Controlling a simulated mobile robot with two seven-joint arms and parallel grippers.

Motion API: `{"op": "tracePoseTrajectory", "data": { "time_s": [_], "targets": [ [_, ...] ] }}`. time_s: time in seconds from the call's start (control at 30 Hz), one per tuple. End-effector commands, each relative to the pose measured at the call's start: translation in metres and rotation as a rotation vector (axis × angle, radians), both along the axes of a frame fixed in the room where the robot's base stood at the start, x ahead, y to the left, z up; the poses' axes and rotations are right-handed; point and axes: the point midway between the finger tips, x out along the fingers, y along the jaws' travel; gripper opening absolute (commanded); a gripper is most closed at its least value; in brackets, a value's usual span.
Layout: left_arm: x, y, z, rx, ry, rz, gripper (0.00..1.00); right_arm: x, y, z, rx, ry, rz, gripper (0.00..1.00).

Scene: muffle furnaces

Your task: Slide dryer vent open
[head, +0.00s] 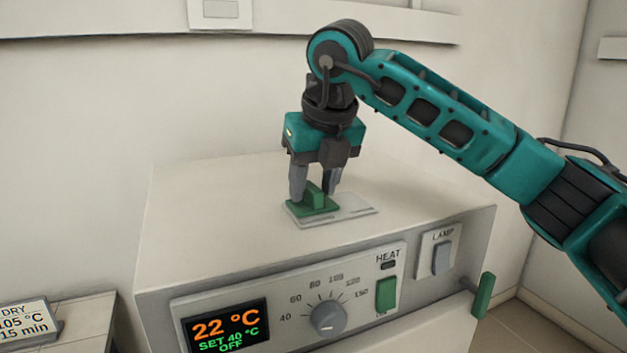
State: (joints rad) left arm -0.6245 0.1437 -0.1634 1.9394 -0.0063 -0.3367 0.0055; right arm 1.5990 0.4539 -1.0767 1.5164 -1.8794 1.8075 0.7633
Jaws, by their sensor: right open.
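The dryer (220,230) is a large pale box with a control panel on its front. On its top is the vent, a light grey plate (352,212) with a green slider (299,210) at the plate's left end. The slider has an upright green tab (315,196). My right gripper (314,194) points straight down over the slider, with its fingers open on either side of the tab. I cannot tell whether a finger touches it. The plate's right part is uncovered by the slider. My left gripper is not in view.
The front panel has a display (226,327) reading 22 °C, SET 40 °C, OFF, a grey dial (328,318), a green HEAT switch (386,294) and a LAMP switch (441,258). A green handle (484,296) sticks out at the right. A sign (25,322) stands at lower left. The dryer top is otherwise clear.

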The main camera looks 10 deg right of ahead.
Motion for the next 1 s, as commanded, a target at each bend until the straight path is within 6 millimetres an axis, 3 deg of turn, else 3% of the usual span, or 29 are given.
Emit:
{"op": "tracePoseTrajectory", "data": {
  "time_s": [0.3, 0.77, 1.0],
  "targets": [
    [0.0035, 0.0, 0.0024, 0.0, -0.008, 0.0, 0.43, 0.001, 0.0001, -0.003, 0.0, 0.0, 0.0, 0.45],
    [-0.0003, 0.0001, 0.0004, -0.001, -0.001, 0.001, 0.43, 0.0009, 0.0002, -0.0029, -0.001, 0.001, 0.001, 0.01],
    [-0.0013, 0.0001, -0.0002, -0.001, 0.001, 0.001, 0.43, 0.0007, 0.0002, -0.0036, -0.001, 0.003, 0.001, 0.0]
  ]
}}
